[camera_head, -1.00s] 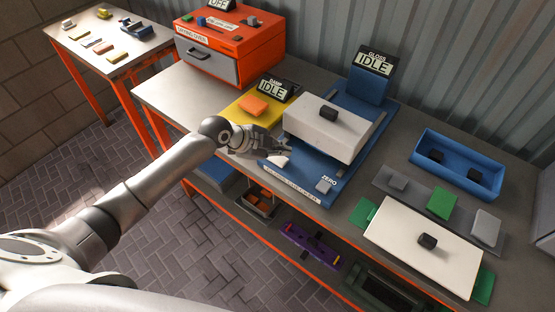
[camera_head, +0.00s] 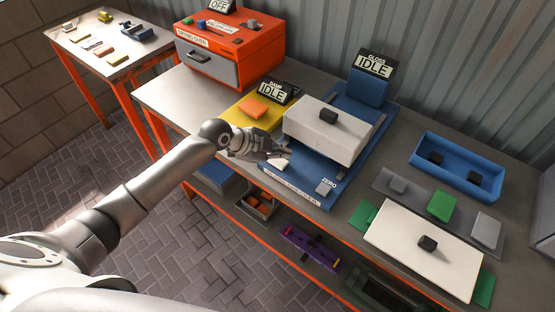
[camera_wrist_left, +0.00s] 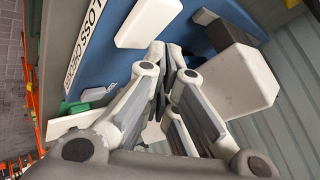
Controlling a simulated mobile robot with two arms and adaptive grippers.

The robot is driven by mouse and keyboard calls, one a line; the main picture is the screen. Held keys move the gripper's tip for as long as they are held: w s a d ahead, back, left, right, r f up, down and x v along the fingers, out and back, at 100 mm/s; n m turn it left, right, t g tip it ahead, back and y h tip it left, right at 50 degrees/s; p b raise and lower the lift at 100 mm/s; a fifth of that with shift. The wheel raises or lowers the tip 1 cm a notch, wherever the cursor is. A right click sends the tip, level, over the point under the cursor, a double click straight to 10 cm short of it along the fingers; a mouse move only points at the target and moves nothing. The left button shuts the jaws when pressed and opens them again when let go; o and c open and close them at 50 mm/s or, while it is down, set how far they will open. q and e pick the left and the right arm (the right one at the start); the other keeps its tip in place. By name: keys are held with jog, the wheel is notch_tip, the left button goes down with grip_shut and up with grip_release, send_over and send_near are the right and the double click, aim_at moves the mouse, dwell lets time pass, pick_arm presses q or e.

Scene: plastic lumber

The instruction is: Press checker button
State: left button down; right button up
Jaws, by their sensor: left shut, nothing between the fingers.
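The blue gloss checker (camera_head: 290,188) stands on the bench, its display (camera_head: 374,66) reading "GLOSS IDLE". A white button (camera_head: 278,164) is at its front left, and a grey button (camera_head: 325,187) marked ZERO is at its front right. My left gripper (camera_head: 284,154) is shut and empty, low over the checker beside the white button. In the left wrist view the shut fingertips (camera_wrist_left: 172,55) are near a white block that looks like the button (camera_wrist_left: 148,22); contact cannot be told. The right gripper is not in view.
A white block with a black knob (camera_head: 315,128) sits on the checker close to my fingers. The yellow damp checker (camera_head: 240,113), reading IDLE, is to the left. An orange drying oven (camera_head: 245,50) is behind it. A blue tray (camera_head: 457,182) and white panel (camera_head: 400,245) lie right.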

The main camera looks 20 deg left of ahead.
aim_at(279, 163)
pick_arm(q)
jog(key=shift+f, duration=0.1)
jog(key=shift+f+b, duration=0.35)
jog(key=shift+f+b, duration=0.45)
jog(key=shift+f, duration=0.1)
dwell(0.8)
jog(key=shift+r, duration=0.15)
jog(key=shift+r+p, duration=0.75)
jog(key=shift+r, duration=0.05)
notch_tip(279, 163, up, 5)
jog(key=p, duration=0.4)
jog(key=shift+r, duration=0.1)
dwell(0.8)
